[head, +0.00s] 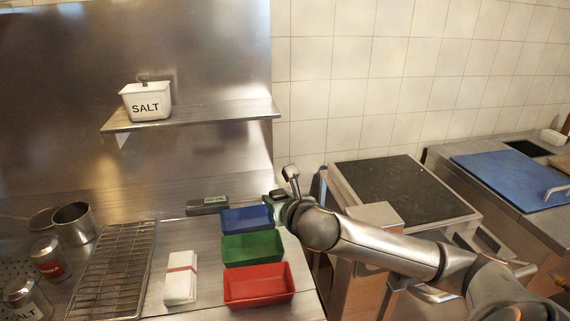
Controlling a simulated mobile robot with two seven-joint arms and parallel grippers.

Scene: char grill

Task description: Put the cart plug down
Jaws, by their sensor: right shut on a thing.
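My right gripper (280,199) is at the back right corner of the steel counter, just right of the blue bin. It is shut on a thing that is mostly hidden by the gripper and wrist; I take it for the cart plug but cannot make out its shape. I cannot tell whether it touches the counter. A dark block with a small green label (208,203) lies at the back of the counter, left of the gripper; its text is too small to read. My left gripper is not in view.
Blue (247,220), green (252,248) and red (259,287) bins line the counter's right side. A white stack with a red band (181,277) and a wire rack (112,270) lie left. A shelf (190,116) holds a salt box (146,102). A dark-topped cart (402,188) stands right.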

